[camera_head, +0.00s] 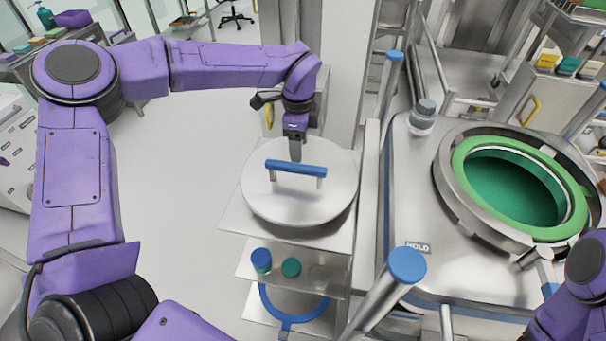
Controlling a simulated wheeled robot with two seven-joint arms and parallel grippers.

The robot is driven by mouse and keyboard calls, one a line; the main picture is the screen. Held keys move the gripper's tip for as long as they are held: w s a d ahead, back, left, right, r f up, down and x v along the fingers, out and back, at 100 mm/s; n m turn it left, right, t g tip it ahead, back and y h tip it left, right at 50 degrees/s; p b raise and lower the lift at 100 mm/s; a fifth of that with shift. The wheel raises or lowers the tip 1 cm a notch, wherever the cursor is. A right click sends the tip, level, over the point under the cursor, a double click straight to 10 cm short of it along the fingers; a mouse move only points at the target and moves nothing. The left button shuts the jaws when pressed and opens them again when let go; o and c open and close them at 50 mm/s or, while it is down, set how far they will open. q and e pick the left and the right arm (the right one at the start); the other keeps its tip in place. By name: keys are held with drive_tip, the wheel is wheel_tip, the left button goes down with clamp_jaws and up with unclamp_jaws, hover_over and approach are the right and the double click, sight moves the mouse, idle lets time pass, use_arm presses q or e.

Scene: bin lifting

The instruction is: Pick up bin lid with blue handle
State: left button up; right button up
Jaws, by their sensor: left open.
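The round metal bin lid (290,205) lies flat on the top shelf of a small rack, with its blue bar handle (296,168) standing up on two posts. My left gripper (296,155) points down from above, right behind the middle of the handle. Its fingers are seen edge-on, and part of them is hidden behind the handle; I cannot tell whether they touch it. The lid rests on the shelf. Part of my right arm shows at the lower right edge; its gripper is not clearly visible.
A large metal vessel (412,205) stands to the right, with a round opening ringed in green (460,165). A jar (423,116) sits on its top. Blue-capped posts (407,264) rise between rack and vessel. Lower rack shelves hold small containers (261,260). Open floor lies left of the rack.

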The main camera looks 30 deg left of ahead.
sight(296, 164)
use_arm(q)
drive_tip(key=f+b, duration=0.1)
drive_tip(key=f, duration=0.1)
drive_tip(key=s+f+b, duration=0.1)
drive_tip(key=f, duration=0.1)
drive_tip(key=shift+s+f+b, duration=0.1)
drive_tip(key=shift+f+b, duration=0.2)
drive_tip(key=shift+f, duration=0.05)
drive_tip(key=f, duration=0.1)
drive_tip(key=f+b, duration=0.1)
drive_tip(key=f, duration=0.1)
drive_tip(key=f+b, duration=0.1)
drive_tip(key=f, duration=0.1)
drive_tip(key=shift+w+a+f, duration=0.1)
drive_tip(key=shift+w+a, duration=0.1)
drive_tip(key=shift+a, duration=0.1)
drive_tip(key=shift+f+b, duration=0.2)
drive_tip(key=shift+b, duration=0.15)
clamp_jaws()
idle(0.6)
idle(0.3)
drive_tip(key=shift+w+r, duration=0.1)
